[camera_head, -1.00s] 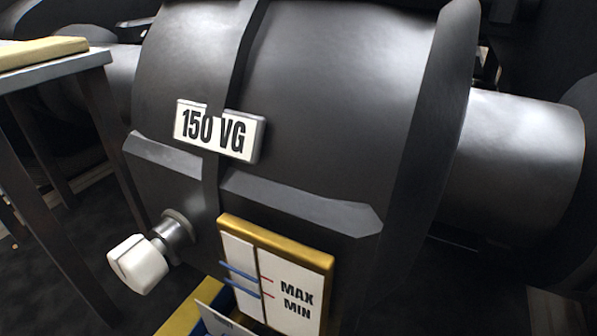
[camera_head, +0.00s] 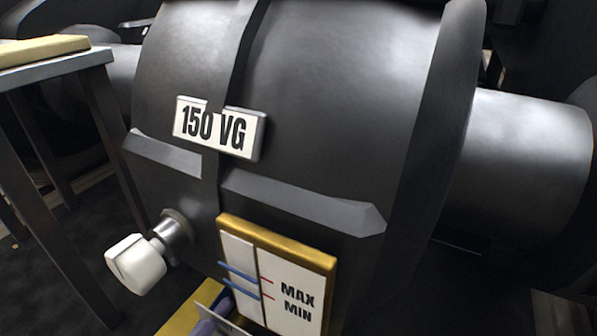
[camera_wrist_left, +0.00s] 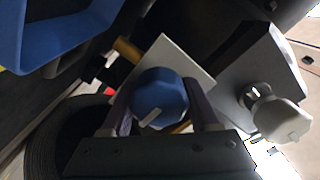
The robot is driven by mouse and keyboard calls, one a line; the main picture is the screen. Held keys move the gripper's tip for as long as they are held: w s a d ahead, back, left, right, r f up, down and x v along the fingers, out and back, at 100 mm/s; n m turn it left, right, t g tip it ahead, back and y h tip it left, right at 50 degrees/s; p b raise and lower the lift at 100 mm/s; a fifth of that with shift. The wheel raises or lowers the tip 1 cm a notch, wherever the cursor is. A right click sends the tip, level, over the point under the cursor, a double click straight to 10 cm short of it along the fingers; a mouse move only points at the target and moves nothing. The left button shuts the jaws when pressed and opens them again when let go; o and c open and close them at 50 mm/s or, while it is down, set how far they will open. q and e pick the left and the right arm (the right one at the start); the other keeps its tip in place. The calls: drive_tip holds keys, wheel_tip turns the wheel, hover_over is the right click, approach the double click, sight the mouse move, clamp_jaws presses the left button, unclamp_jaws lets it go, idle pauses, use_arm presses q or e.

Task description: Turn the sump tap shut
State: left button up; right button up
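A blue round knob with a pale pointer mark (camera_wrist_left: 159,97), which I take to be the sump tap, sits in front of a white square plate (camera_wrist_left: 178,60) in the left wrist view. My left gripper (camera_wrist_left: 160,100) has one purple-grey finger on each side of the knob; whether they press on it I cannot tell. The mark runs slantwise, from lower left towards the knob's middle. In the head view a purple-grey finger of my left gripper (camera_head: 207,326) shows at the bottom edge, below the level gauge, and the knob is mostly hidden. My right gripper is not in view.
A dark gearbox housing (camera_head: 330,110) bears a "150 VG" plate (camera_head: 218,130), a MAX/MIN gauge (camera_head: 290,295) and a white knob (camera_head: 136,264), which the wrist view also shows (camera_wrist_left: 282,120). A table (camera_head: 60,70) stands left. A blue container (camera_wrist_left: 60,35) is at upper left in the wrist view.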

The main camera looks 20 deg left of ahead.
use_arm(q)
drive_tip(key=c, duration=0.9)
drive_tip(key=n, duration=0.8)
drive_tip(key=shift+a+n, duration=0.15)
drive_tip(key=shift+n, duration=0.15)
drive_tip(key=n, duration=0.4)
drive_tip(key=shift+a, duration=0.1)
drive_tip(key=n, duration=0.5)
drive_tip(key=shift+n, duration=0.3)
